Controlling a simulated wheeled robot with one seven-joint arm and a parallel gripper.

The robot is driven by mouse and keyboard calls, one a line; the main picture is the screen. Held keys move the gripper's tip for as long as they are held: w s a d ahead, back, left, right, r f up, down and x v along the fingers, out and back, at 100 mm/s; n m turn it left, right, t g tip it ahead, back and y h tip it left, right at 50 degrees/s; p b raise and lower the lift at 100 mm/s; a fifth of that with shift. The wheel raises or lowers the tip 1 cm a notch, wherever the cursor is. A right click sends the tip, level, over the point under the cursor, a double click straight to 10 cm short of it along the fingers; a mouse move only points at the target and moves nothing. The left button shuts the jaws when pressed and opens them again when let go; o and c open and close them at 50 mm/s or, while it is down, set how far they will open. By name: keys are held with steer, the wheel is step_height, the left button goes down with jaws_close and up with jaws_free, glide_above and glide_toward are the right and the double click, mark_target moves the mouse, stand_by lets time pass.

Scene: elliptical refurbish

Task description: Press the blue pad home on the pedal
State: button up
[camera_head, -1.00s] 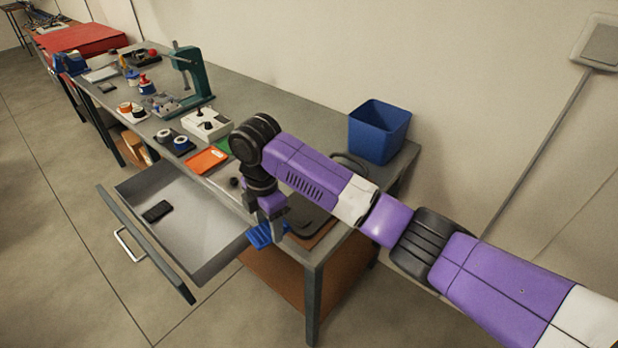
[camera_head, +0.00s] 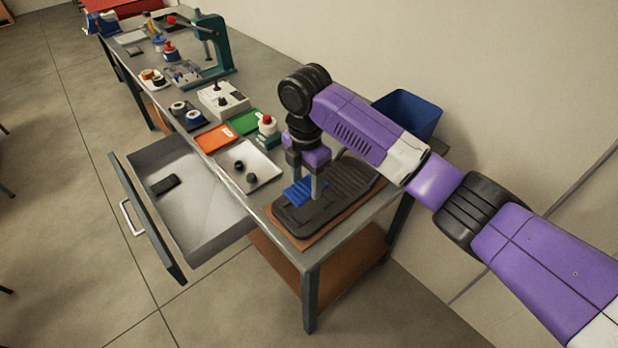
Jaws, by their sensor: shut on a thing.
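The blue pad (camera_head: 297,190) is between the fingers of my gripper (camera_head: 306,188), over the near left part of the black pedal (camera_head: 345,184). My gripper points down and is shut on the pad. The pedal is a long, dark, ribbed piece lying on a brown mat (camera_head: 300,239) at the near end of the bench. The pad looks low over the pedal or touching it; I cannot tell which. My gripper's fingers hide part of the pad and of the pedal beneath.
An open drawer (camera_head: 206,229) with a black item (camera_head: 166,184) juts from the bench front. A light tray (camera_head: 262,178) with dark round parts and an orange tray (camera_head: 217,137) lie left of the pedal. A blue bin (camera_head: 409,113) stands behind my arm.

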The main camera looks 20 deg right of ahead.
mark_target(307, 204)
steer(key=shift+f+b, duration=2)
steer(key=shift+f, duration=0.6)
steer(key=shift+d, duration=0.15)
steer(key=shift+f, duration=0.6)
stand_by(0.5)
steer(key=o, duration=1.5)
step_height(307, 204, up, 8)
steer(key=shift+f+b, duration=0.1)
steer(key=shift+b, duration=0.5)
